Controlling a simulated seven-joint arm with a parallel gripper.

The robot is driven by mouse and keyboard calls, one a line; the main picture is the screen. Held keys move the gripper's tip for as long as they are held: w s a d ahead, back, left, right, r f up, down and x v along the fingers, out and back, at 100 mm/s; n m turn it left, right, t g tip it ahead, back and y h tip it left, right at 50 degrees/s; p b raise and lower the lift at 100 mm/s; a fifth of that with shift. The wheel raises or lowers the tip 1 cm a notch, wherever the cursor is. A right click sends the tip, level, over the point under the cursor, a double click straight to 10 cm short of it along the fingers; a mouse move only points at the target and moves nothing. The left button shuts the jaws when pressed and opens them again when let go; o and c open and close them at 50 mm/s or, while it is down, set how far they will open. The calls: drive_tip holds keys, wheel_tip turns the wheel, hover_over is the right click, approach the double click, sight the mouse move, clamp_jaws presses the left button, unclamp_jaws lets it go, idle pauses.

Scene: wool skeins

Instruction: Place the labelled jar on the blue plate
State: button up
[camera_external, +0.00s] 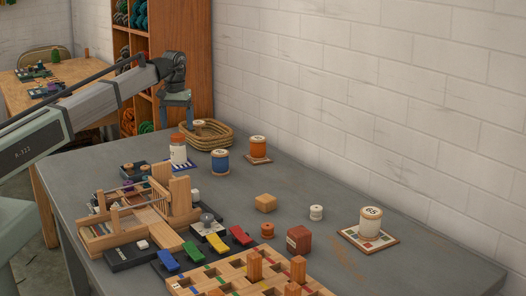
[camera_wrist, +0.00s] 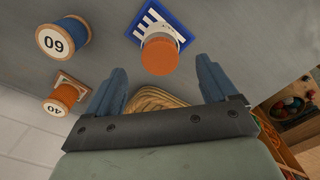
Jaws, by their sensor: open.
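The labelled jar (camera_external: 178,150) is white with an orange lid and stands upright. The blue plate (camera_external: 191,168) is a flat square with white stripes, and the jar appears to stand on it. In the wrist view the jar's orange lid (camera_wrist: 160,56) covers part of the plate (camera_wrist: 178,14); the jar's foot is hidden there. My gripper (camera_external: 175,126) is above the table, behind and higher than the jar in the external view. In the wrist view its blue fingers (camera_wrist: 160,70) are wide apart with nothing between them, and the lid shows just beyond the tips.
A wicker basket (camera_external: 222,137) is behind the jar. A blue spool (camera_external: 220,162) marked 60 in the wrist view and an orange spool (camera_external: 258,148) on a wooden coaster stand to the right. A wooden loom-like frame (camera_external: 150,208) stands in front.

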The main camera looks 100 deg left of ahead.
drive_tip(key=shift+r, duration=2.15)
